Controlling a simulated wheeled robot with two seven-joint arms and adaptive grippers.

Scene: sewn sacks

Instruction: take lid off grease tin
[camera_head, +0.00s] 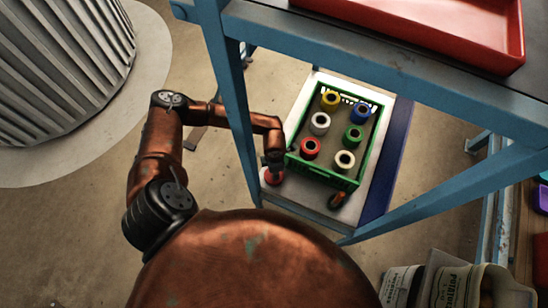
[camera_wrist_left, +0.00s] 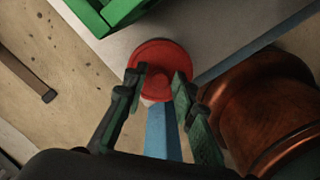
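The grease tin's round red lid (camera_head: 272,178) sits at the near left corner of the pale board, beside the green crate. In the left wrist view the lid (camera_wrist_left: 163,53) is seen from above, and the tin's body under it is hidden. My left gripper (camera_head: 273,160) hangs directly over the lid. In the left wrist view its two dark green fingers (camera_wrist_left: 161,76) are apart, one on each side of the lid's middle. I cannot tell whether they touch it. My right gripper is in neither view.
A green crate (camera_head: 341,183) with several coloured spools stands right beside the lid. Blue frame posts (camera_head: 228,80) and a shelf with a red tray (camera_head: 430,35) surround the space. Sacks (camera_head: 440,283) stand lower right.

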